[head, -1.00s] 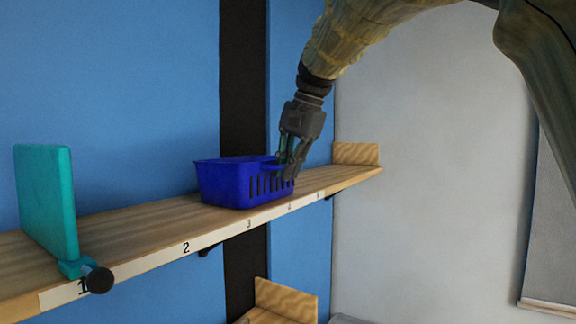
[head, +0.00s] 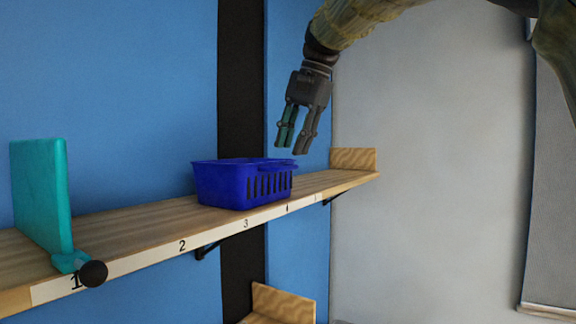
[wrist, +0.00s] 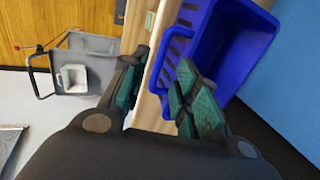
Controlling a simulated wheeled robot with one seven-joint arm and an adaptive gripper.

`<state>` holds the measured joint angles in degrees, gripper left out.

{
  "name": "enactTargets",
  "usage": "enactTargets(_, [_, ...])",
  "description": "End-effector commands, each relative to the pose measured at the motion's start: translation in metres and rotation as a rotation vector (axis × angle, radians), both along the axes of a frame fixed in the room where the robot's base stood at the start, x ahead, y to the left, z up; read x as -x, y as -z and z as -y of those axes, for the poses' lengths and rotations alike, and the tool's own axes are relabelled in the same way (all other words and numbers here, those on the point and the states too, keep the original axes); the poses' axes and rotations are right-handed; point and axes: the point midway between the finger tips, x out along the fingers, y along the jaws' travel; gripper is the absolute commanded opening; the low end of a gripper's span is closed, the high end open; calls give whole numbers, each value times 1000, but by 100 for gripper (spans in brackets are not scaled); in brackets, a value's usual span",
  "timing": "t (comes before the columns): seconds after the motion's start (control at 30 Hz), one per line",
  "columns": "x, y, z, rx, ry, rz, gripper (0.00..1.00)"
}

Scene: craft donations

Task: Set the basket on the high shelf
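The blue basket (head: 243,184) stands upright on the wooden high shelf (head: 140,226), around the marks 3 and 4. In the wrist view the basket (wrist: 234,45) lies beyond the fingers, with its slotted side toward them. My gripper (head: 297,146) points down above the basket's right end. Its fingers are apart with nothing between them, and it is clear of the basket. The open fingers also show in the wrist view (wrist: 160,95).
A teal bookend (head: 42,203) with a black knob (head: 93,273) stands at the shelf's left. A wooden end stop (head: 354,159) closes the right end. A lower shelf piece (head: 283,303) shows below. A grey cart (wrist: 82,68) stands on the floor in the wrist view.

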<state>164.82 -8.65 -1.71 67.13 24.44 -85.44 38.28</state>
Motion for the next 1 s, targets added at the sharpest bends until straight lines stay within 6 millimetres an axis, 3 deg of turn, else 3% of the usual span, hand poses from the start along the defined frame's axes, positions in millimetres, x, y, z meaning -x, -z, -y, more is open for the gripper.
enactTargets(0.2, [6, -32, 9, 0, -1, 2, 30])
enactTargets(0.4, [10, -48, 14, 0, -1, 0, 30])
enactTargets(1.0, [10, -49, 15, 1, 0, -1, 30])
